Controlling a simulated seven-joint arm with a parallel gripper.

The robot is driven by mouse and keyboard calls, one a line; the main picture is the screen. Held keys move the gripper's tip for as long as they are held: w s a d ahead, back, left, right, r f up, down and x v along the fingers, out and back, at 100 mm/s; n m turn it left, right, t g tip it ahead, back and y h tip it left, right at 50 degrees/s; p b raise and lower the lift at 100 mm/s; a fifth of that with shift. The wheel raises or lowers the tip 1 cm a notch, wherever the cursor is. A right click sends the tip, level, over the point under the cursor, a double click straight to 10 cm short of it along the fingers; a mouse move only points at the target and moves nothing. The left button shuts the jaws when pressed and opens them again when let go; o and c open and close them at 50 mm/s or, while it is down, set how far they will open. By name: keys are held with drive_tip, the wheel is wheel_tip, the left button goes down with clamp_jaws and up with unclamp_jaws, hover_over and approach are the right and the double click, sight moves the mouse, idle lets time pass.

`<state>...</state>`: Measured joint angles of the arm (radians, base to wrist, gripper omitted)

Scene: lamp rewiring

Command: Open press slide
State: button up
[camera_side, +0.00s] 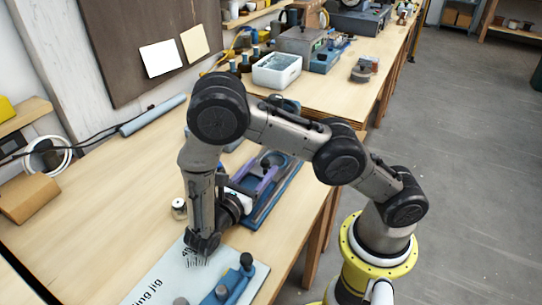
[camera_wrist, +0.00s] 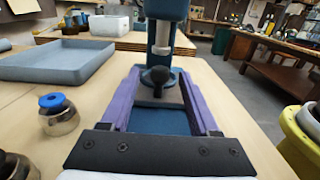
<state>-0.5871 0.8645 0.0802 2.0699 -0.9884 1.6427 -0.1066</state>
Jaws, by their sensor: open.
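The blue press (camera_wrist: 166,28) stands straight ahead in the wrist view, with a silver ram under its head. Below it is the press slide, a grey plate (camera_wrist: 150,98) with a black knob (camera_wrist: 160,76). In the side view the press's blue base (camera_side: 283,190) shows, and my arm hides much of its upper part. My gripper (camera_wrist: 160,82) has two purple fingers joined to a black bar. It also shows in the side view (camera_side: 266,170), low and pointing at the press. The fingers are apart, one on each side of the knob, with visible gaps. I cannot tell their exact height against it.
A jar with a blue lid (camera_wrist: 57,112) stands left of my gripper. A grey-blue tray (camera_wrist: 62,62) lies beyond it. In the side view a white mat (camera_side: 170,278) with a blue fixture (camera_side: 234,284) lies near my wrist.

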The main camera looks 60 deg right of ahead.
sight(268, 160)
drive_tip(key=d, duration=0.6)
clamp_jaws()
drive_tip(key=shift+a, duration=0.1)
idle(1.3)
